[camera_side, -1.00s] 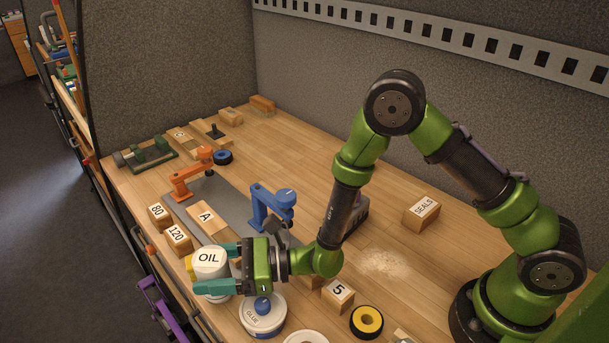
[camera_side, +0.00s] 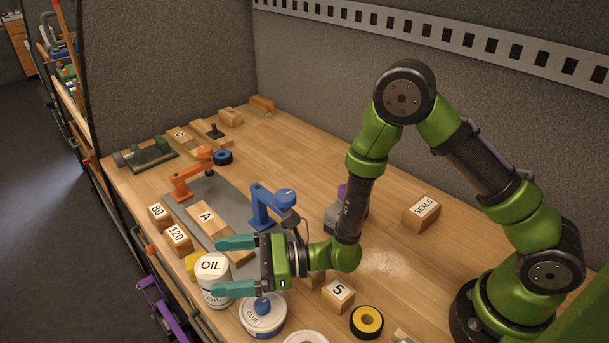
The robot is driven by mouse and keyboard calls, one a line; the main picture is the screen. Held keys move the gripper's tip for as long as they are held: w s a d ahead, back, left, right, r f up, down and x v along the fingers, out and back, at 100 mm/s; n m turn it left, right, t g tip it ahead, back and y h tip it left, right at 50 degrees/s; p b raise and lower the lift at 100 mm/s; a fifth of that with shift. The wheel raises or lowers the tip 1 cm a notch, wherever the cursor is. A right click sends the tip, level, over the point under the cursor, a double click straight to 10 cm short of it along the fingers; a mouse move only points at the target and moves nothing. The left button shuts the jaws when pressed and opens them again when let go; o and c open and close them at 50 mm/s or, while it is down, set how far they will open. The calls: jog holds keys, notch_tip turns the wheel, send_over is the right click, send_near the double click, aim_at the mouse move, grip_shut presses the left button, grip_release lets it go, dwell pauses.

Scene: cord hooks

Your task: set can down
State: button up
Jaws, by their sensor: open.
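The white can labelled OIL (camera_side: 213,281) stands upright on the wooden bench near its front left edge. My gripper (camera_side: 226,266) has its teal fingers spread wide, pointing left. The lower finger crosses in front of the can's right side, and the upper finger is above and right of its lid in the picture. The gripper is empty. I cannot tell whether a finger still touches the can.
A glue tin (camera_side: 263,317) stands just right of the can, and a yellow item (camera_side: 191,266) is behind its left side. Blocks marked 120 (camera_side: 177,239), 80 (camera_side: 159,214) and 5 (camera_side: 338,295) stand nearby. A blue clamp (camera_side: 268,208) is behind my gripper.

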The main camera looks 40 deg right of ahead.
jog(key=v, duration=0.8)
jog(key=shift+s+d+r, duration=0.1)
jog(key=shift+s+d, duration=0.05)
jog(key=shift+d, duration=0.05)
jog(key=s+r+n+g+h, duration=0.1)
jog(key=s+r+n+g, duration=1.05)
jog(key=n, duration=0.45)
jog(key=d+r+n+t+h, duration=0.2)
jog(key=d+r+t+h, duration=0.1)
jog(key=d, duration=0.6)
jog(key=w+d+r+n+t+h, duration=0.1)
jog(key=d+r+n+t+h, duration=0.2)
jog(key=d+t+h, duration=0.2)
jog(key=d+h, duration=0.3)
jog(key=d, duration=0.2)
jog(key=shift+h, duration=0.3)
